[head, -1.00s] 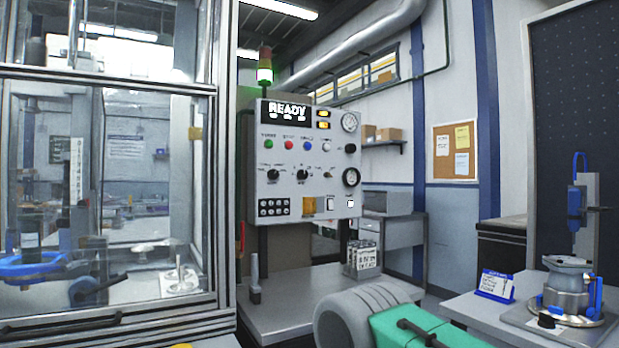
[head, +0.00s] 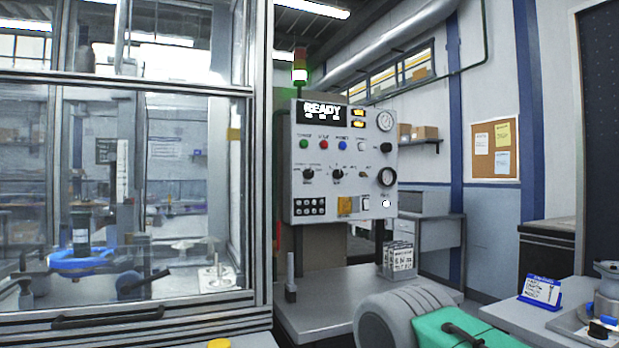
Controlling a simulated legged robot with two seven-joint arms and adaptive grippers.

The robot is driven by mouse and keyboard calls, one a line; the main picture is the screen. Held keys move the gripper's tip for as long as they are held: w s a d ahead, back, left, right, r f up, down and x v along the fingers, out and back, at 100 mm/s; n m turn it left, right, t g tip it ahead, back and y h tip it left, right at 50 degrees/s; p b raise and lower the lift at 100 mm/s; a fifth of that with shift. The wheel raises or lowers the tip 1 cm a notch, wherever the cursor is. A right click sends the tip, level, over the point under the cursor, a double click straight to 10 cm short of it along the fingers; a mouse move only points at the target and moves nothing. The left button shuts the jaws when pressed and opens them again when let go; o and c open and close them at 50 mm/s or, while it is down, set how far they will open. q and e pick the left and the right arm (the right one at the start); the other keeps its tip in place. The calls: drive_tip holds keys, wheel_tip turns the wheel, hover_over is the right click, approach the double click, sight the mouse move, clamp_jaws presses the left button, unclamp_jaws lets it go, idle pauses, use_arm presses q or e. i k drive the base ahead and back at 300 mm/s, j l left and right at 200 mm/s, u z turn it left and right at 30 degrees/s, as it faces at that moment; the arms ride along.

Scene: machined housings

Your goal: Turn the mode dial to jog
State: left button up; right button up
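The grey control panel (head: 345,190) stands upright at the middle of the head view. Its display (head: 321,110) reads READY. Two black rotary dials sit below a row of coloured buttons: a left one (head: 308,174) and a right one (head: 338,174). A further black knob (head: 386,147) is at the panel's right edge. The labels around the dials are too small to read, so I cannot tell which is the mode dial or where it points. Neither of my grippers is in view, and nothing touches the panel.
A framed glass enclosure (head: 262,200) fills the left. A grey bench (head: 318,310) lies below the panel, with a short grey post (head: 291,275) on it. A grey rounded housing (head: 400,310) and a green case (head: 465,330) stand in the right foreground. A blue sign (head: 541,291) is farther right.

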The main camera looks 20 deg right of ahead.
sight(308, 173)
drive_tip(key=i+l, duration=0.1)
drive_tip(key=l, duration=0.2)
drive_tip(key=i+l, duration=0.1)
drive_tip(key=l, duration=0.25)
drive_tip(key=i+l, duration=0.15)
drive_tip(key=l, duration=0.15)
drive_tip(key=i+l, duration=0.1)
drive_tip(key=l, duration=0.2)
